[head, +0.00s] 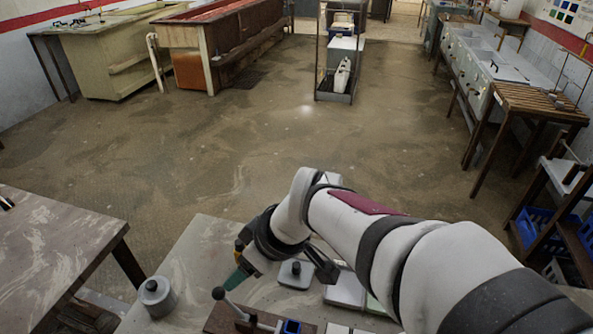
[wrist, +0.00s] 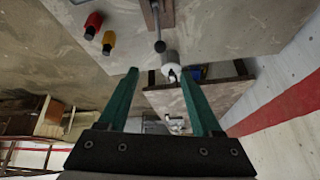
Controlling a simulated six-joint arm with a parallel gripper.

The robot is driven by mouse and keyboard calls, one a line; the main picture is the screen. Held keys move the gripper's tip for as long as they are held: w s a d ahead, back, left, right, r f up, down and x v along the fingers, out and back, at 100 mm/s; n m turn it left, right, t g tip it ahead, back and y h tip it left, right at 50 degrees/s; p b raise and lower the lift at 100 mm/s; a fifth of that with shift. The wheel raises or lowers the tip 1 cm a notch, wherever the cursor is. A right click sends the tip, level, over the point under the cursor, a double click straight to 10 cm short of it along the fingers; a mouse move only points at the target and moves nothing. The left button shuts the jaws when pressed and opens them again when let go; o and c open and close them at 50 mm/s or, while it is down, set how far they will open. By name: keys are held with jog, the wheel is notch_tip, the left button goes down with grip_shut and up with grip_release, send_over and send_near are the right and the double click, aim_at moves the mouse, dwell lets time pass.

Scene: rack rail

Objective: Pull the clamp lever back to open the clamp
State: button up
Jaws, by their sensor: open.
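The clamp lever is a metal rod with a dark grey knob (head: 218,293). In the head view it slants up and left from the clamp on a brown wooden base (head: 215,320). The knob also shows in the wrist view (wrist: 160,47), roughly centred between the fingers and just beyond their tips. My gripper (head: 236,279) has green fingers, spread open and empty in the wrist view (wrist: 159,70). In the head view its fingertips are close above and right of the knob; I cannot tell if they touch. The clamp's lower part is cut off by the frame edge.
A grey round canister (head: 155,296) stands left of the lever. A grey knobbed block (head: 296,274) and a pale box (head: 345,290) lie to the right. Red (wrist: 93,22) and yellow (wrist: 108,42) bottles show in the wrist view.

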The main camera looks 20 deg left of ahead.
jog(key=shift+d+r, duration=0.2)
jog(key=shift+r, duration=0.15)
jog(key=shift+c, duration=0.2)
